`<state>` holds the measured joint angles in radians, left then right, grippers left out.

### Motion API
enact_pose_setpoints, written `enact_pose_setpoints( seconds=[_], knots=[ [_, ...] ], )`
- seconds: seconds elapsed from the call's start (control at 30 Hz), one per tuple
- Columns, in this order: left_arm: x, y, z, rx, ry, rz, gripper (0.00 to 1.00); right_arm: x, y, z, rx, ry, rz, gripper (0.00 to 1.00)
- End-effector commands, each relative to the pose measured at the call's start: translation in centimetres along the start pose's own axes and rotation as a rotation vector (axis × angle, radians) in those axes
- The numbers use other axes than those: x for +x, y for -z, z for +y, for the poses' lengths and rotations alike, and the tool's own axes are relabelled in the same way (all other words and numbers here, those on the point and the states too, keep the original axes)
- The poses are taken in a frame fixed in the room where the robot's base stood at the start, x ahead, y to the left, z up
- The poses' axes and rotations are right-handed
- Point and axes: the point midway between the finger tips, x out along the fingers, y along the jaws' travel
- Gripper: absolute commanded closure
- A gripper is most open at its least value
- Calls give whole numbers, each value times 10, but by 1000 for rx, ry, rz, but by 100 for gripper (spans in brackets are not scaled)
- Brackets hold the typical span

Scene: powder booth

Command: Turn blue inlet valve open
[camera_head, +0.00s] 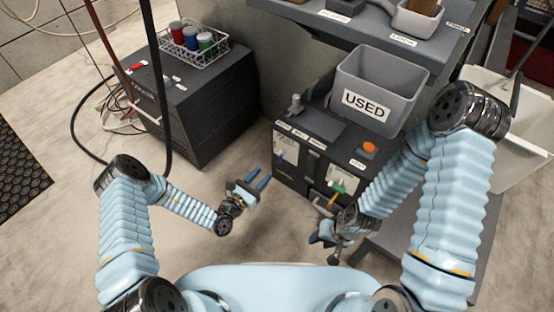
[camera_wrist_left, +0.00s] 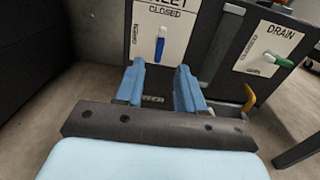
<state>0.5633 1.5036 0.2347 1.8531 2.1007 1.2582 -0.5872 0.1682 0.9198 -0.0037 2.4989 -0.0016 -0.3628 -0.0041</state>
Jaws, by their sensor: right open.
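The inlet plate (camera_wrist_left: 172,22) is white, with the word CLOSED readable on it. Its blue valve handle (camera_wrist_left: 159,50) hangs vertically below that word in the left wrist view. In the head view the inlet plate (camera_head: 288,148) is on the left of the dark unit's front. My left gripper (camera_head: 258,179) is open and empty, in front of and just below this plate. In the left wrist view its two blue fingers (camera_wrist_left: 160,68) are spread, with the blue handle seen between and beyond them. My right gripper (camera_head: 322,250) is open, low in front of the unit's right side.
A grey USED bin (camera_head: 395,82) stands on the unit. A dark cabinet (camera_head: 205,105) is at left. Floor between is clear.

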Motion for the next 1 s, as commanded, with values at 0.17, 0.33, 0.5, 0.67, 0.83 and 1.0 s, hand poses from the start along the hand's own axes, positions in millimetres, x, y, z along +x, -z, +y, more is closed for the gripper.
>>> enact_pose_setpoints(
  seconds=[0.17, 0.33, 0.5, 0.67, 0.83, 1.0],
  knots=[
    [43, 1, -1, 1, 2, -3, 62, 5, 1, 3, 2, -2, 2, 60],
    [72, 1, -1, 0, 3, 0, 62, 8, 1, 4, 2, -2, 2, 60],
    [87, 0, -1, 0, 1, 0, 62, 9, 1, 4, 2, -1, 1, 60],
    [90, 0, -1, -1, 1, 1, 62, 9, 0, 4, 2, -1, 1, 60],
    [90, 0, -1, -1, 2, 1, 65, 9, 1, 4, 2, -1, 1, 60],
    [89, 0, -1, -1, 2, 1, 91, 9, 1, 4, 2, -1, 1, 60]
  ],
)
